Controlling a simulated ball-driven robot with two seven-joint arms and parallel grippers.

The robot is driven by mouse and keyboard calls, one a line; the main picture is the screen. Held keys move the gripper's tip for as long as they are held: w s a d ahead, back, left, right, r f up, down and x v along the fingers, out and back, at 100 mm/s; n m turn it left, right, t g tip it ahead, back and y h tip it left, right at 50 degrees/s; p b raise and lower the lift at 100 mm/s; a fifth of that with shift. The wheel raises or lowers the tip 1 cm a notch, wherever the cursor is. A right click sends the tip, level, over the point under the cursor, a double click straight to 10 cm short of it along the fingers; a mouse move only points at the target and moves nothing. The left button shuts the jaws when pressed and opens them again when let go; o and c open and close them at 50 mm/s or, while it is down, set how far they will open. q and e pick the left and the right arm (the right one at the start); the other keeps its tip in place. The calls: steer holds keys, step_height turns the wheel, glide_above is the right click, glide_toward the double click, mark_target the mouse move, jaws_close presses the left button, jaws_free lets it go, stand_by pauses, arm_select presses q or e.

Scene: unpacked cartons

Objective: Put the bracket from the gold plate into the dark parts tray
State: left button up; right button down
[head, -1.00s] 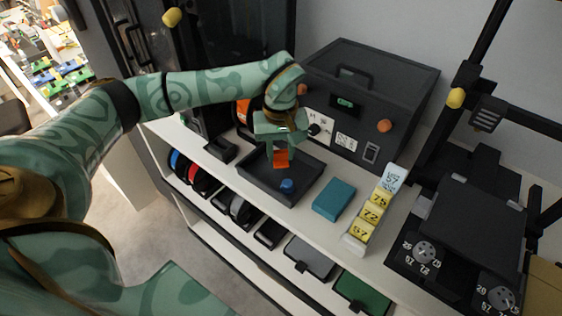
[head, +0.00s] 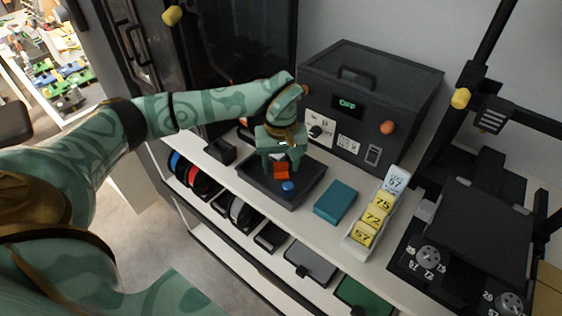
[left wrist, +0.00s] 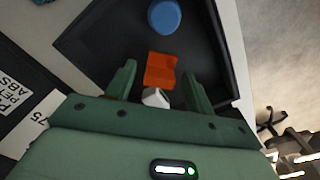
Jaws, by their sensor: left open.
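An orange bracket (head: 281,171) is in the dark parts tray (head: 253,176) on the white shelf top. My left gripper (head: 283,172) points down over the tray, its fingers apart. In the left wrist view the bracket (left wrist: 160,71) lies just beyond and between the open fingertips (left wrist: 158,78), apparently free of both. A small white piece (left wrist: 155,97) sits between the fingers near the palm. A round blue piece (left wrist: 164,16) lies in the tray beside the bracket. I cannot make out a gold plate. My right gripper is out of view.
A dark box with an OFF display (head: 347,103) stands behind the tray. A teal box (head: 335,202) and a rack of yellow number cards (head: 372,218) are to the right, before a black printer-like machine (head: 474,230). Spools and bins fill the lower shelf.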

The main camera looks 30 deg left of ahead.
mark_target(281, 165)
arm_select(q)
steer(key=shift+r, duration=0.15)
step_height(281, 165, up, 12)
steer(key=p, duration=0.3)
stand_by(0.4)
